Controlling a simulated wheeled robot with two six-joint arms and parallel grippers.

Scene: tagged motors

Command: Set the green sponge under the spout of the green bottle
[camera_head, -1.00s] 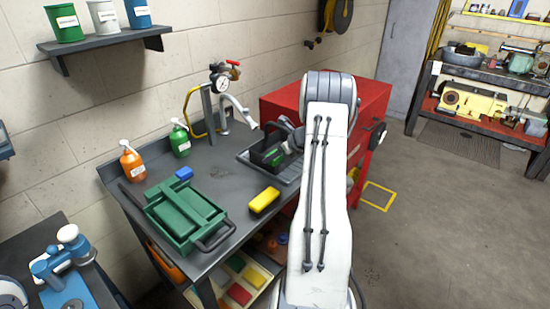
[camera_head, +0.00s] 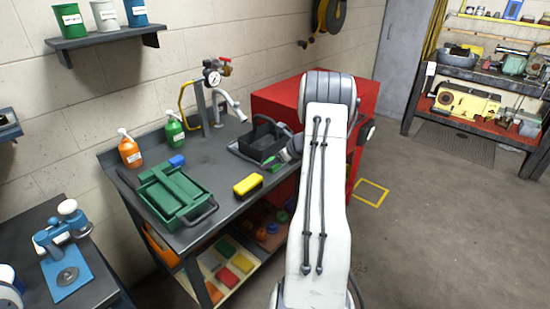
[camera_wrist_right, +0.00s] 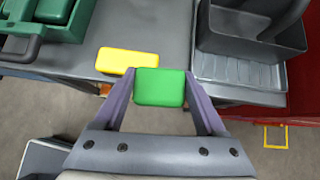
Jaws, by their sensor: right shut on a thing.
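My right gripper (camera_head: 279,161) is shut on the green sponge (camera_wrist_right: 160,87), which sits between its two fingers in the right wrist view. In the head view the sponge (camera_head: 269,168) shows small, in front of the black caddy and beyond the bench's front edge. The green bottle (camera_head: 174,134) stands upright at the back of the bench, by the wall, with its white spout (camera_head: 171,114) on top. It is well to the left of my right gripper. My left gripper is not in view.
An orange bottle (camera_head: 130,153) stands left of the green one. A blue sponge (camera_head: 177,160), yellow sponge (camera_head: 247,185) and green toolbox (camera_head: 158,199) lie on the bench. The black caddy (camera_head: 262,150) is at right; a gauge stand (camera_head: 202,105) is behind. Bare bench (camera_head: 212,160) lies between.

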